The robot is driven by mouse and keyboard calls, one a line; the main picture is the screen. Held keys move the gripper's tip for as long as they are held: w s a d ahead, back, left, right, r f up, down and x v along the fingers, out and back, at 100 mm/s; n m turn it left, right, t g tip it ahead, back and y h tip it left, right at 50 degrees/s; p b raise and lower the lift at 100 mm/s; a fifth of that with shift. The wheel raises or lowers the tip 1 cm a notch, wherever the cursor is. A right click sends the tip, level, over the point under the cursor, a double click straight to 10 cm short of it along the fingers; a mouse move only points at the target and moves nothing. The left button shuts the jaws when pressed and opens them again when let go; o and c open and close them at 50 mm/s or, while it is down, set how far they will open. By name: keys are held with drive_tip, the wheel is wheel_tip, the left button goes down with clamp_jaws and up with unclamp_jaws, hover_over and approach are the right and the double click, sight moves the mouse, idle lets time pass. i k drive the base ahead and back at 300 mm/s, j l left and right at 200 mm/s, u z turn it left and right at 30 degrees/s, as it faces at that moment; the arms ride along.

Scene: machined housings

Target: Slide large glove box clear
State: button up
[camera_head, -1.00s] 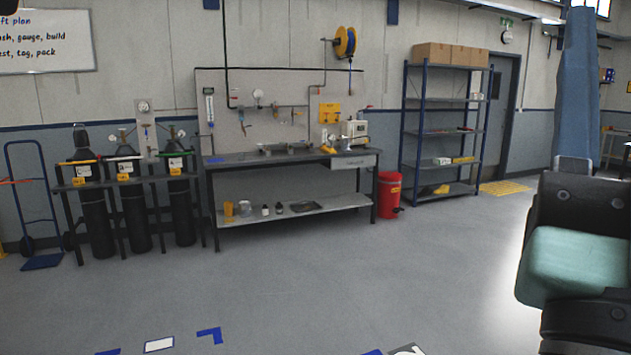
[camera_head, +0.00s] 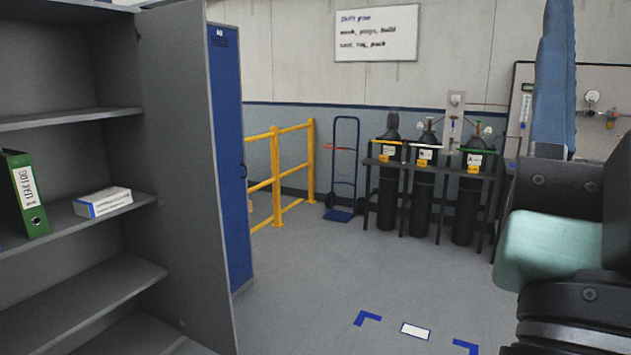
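A small white box with blue edges (camera_head: 103,202) lies on the middle shelf of an open grey cabinet at the left. I cannot read its label or tell whether it is the large glove box. No other box that could be it shows clearly. My gripper is not in view; only parts of my arm show along the right edge, far from the box.
A green binder (camera_head: 25,194) stands left of the box on the same shelf. The cabinet's grey door (camera_head: 190,160) hangs open beside a blue locker (camera_head: 228,150). A yellow railing (camera_head: 276,165), a blue hand truck (camera_head: 345,170) and gas cylinders (camera_head: 424,195) stand behind open floor.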

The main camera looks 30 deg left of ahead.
sight(97, 204)
drive_tip(key=u, duration=1.75)
drive_tip(key=i+u, duration=0.2)
drive_tip(key=i, duration=0.5)
drive_tip(key=i+l+u, duration=0.2)
drive_tip(key=i, duration=0.5)
